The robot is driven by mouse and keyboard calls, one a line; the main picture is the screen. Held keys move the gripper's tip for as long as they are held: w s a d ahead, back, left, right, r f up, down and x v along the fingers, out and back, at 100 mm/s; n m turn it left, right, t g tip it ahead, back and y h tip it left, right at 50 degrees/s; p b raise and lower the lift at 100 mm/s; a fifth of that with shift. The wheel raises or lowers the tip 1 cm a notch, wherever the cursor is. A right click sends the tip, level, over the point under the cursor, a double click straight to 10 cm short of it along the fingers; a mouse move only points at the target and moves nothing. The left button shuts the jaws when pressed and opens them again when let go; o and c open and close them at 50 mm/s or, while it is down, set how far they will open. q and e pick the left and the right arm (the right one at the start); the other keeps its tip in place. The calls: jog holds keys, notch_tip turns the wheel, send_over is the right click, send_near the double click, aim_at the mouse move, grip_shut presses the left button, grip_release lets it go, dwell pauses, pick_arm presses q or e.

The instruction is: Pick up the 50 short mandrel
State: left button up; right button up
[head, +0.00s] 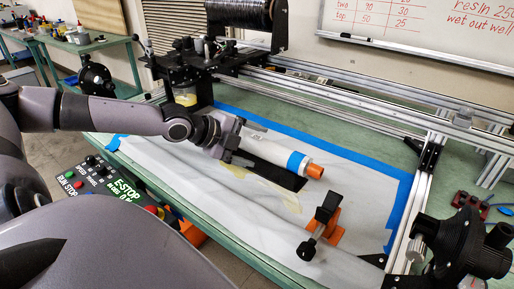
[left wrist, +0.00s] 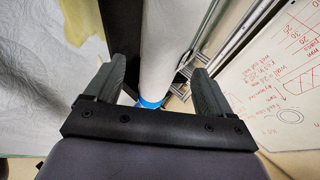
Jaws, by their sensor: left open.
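The mandrel is a white tube (head: 270,147) with a blue band and an orange end (head: 314,171). It lies slanting over the white sheet on the bench, beside a dark strip. My left gripper (head: 233,143) is at the tube's upper-left part in the head view. In the left wrist view the white tube (left wrist: 168,40) runs between the two open fingers (left wrist: 158,70), with its blue band (left wrist: 150,102) near the gripper's palm. I cannot tell whether the fingers touch it. The tube's far left end is hidden behind my gripper. My right gripper is not in view.
An orange and black clamp-like stand (head: 323,222) is on the white sheet (head: 215,190), right of the tube. A metal rail frame (head: 340,105) runs along the back, with a black winding carriage (head: 188,62). A black chuck (head: 465,245) is at lower right. A control panel (head: 115,190) is at front left.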

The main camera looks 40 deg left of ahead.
aim_at(256, 145)
pick_arm(q)
jog(key=shift+x, duration=1.1)
jog(key=shift+b+x, duration=0.3)
jog(key=shift+x, duration=0.5)
jog(key=shift+a, duration=0.1)
jog(key=c, duration=1.3)
jog(key=shift+c, duration=0.2)
jog(key=shift+r, duration=0.15)
